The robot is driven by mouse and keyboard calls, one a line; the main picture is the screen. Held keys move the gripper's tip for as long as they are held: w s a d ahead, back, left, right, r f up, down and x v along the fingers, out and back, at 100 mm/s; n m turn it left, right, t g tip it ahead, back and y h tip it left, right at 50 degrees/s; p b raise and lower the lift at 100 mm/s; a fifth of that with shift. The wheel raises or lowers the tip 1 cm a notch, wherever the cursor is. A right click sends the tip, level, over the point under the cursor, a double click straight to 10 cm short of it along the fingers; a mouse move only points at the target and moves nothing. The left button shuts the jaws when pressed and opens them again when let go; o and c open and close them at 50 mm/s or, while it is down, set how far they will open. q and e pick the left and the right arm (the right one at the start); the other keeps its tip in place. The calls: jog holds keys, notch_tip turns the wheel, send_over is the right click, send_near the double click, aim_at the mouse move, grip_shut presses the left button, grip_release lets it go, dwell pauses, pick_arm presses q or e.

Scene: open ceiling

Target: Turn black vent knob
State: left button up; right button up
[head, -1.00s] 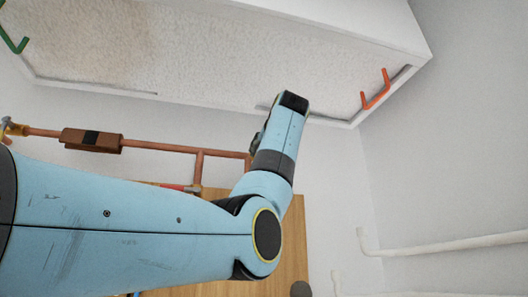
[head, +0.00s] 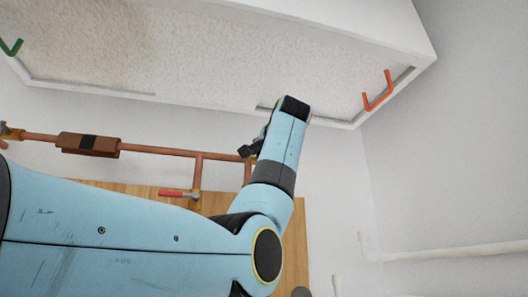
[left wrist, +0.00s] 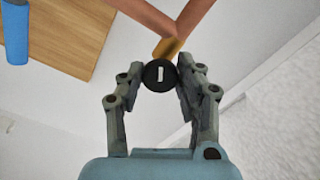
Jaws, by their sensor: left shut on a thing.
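The black vent knob (left wrist: 160,75) is round with a short white mark on its face, and it sits at the end of a brass fitting (left wrist: 168,47) on a copper pipe. In the left wrist view the white mark stands nearly upright. My left gripper (left wrist: 161,78) is shut on the knob, one finger on each side. In the head view my left gripper (head: 247,151) shows only partly as dark fingers beside my blue wrist, near the copper pipe, and the knob cannot be made out there. My right gripper is not in view.
Copper pipes (head: 160,149) run along the white wall, with a brown fitting (head: 88,143). A red lever (head: 172,194) is near a wooden board (head: 294,235). An overhead panel carries an orange handle (head: 378,92) and a green handle (head: 11,47). A blue cylinder (left wrist: 15,32) shows in the wrist view.

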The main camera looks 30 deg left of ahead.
pick_arm(q)
jog(key=m+p, duration=1.5)
jog(key=m, duration=0.9)
jog(key=shift+f, duration=0.15)
jog(key=shift+f+p, duration=0.1)
jog(key=shift+p, duration=0.2)
jog(key=o, duration=0.9)
jog(key=shift+c, duration=0.2)
jog(key=o, duration=0.3)
jog(key=shift+r, duration=0.2)
jog(key=shift+d, duration=0.15)
